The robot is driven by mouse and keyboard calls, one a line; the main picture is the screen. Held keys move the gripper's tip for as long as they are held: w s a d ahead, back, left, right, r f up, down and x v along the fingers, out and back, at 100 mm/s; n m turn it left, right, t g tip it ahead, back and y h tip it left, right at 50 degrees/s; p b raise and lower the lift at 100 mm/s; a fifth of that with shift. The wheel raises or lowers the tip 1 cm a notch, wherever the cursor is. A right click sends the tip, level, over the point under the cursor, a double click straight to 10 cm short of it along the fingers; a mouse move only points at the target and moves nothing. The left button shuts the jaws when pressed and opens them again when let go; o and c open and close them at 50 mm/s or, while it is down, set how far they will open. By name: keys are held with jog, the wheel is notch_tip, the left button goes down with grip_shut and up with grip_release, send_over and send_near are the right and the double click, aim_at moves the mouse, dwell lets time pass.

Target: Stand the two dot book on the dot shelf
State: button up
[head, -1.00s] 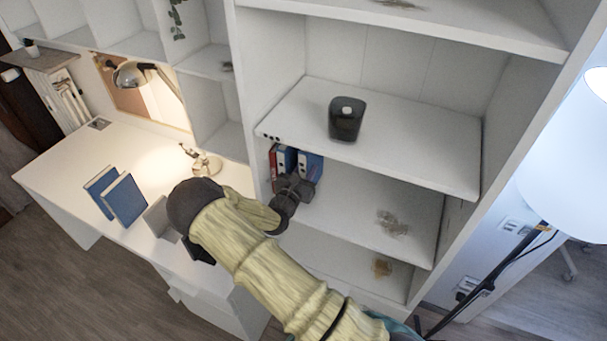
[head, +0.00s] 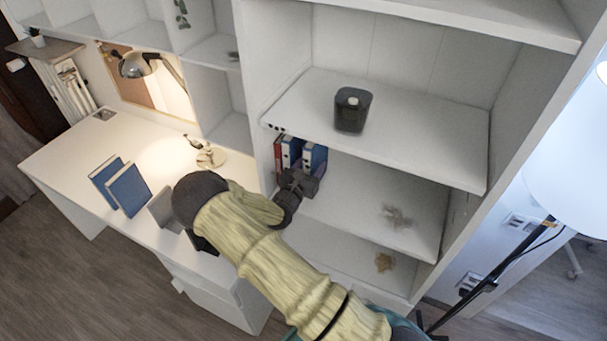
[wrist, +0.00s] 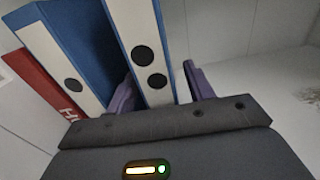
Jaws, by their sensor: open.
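The two dot book (wrist: 152,55) is blue with a white spine and two black dots. It stands upright at the right end of a short row in the lower shelf bay, and also shows in the head view (head: 314,158). My gripper (wrist: 162,92) is open, its purple fingers on either side of this book's lower spine; contact cannot be told. The left finger is between it and a blue one-dot book (wrist: 55,60). A red book (wrist: 40,95) stands further left. A shelf board (head: 400,155) above the row carries several dark dots at its left front edge.
A black box-shaped object (head: 352,110) stands on the dotted board. The lower bay (head: 370,205) is clear right of the books, apart from a dry tuft (head: 397,217). Two blue books (head: 120,187) and a lamp (head: 135,65) stand on the desk (head: 75,150) at left.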

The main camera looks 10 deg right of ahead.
jog(key=b+v, duration=0.5)
jog(key=v, duration=1.2)
jog(key=shift+a+b, duration=0.15)
jog(key=shift+b, duration=0.15)
jog(key=shift+s+r, duration=0.1)
jog(key=shift+r, duration=0.05)
jog(key=s+d+m+g, duration=1.2)
jog(key=d+m+g, duration=0.1)
jog(key=m+g, duration=0.15)
jog(key=s+a+r+m+t+y, duration=0.2)
jog(key=s+r+m+y, duration=0.1)
jog(key=r+m+y, duration=0.4)
jog(key=m+y, duration=0.3)
jog(key=m, duration=0.4)
jog(key=shift+s+a+y, duration=0.25)
jog(key=shift+a+y, duration=0.05)
jog(key=shift+a, duration=0.1)
